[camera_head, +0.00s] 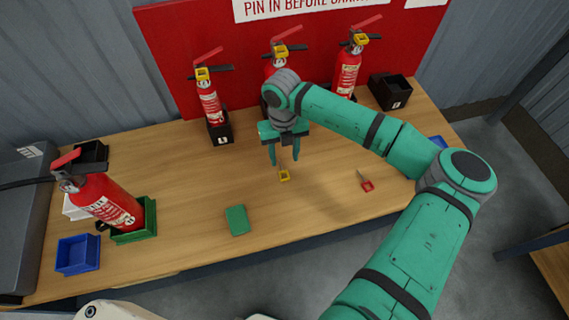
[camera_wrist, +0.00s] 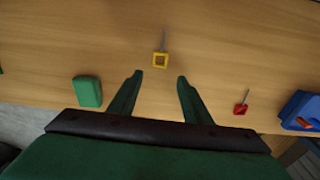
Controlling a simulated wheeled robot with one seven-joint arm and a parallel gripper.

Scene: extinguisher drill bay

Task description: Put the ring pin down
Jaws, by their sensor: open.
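A ring pin with a square yellow ring (camera_head: 284,176) and a thin grey shank appears to lie on the wooden table. It also shows in the wrist view (camera_wrist: 160,60), clear of both fingers. A second pin with a red ring (camera_head: 366,186) lies to the right on the table, also in the wrist view (camera_wrist: 240,109). My gripper (camera_head: 284,161) points down above the yellow pin, its fingers apart and nothing between them. In the wrist view the yellow ring sits just beyond the open fingertips (camera_wrist: 160,76).
A green block (camera_head: 237,220) lies left of the yellow pin. A red extinguisher (camera_head: 108,202) stands in a green tray (camera_head: 137,236) at left, near a blue tray (camera_head: 78,253). Three more extinguishers stand along the red board (camera_head: 170,50). A black box (camera_head: 390,92) stands at back right.

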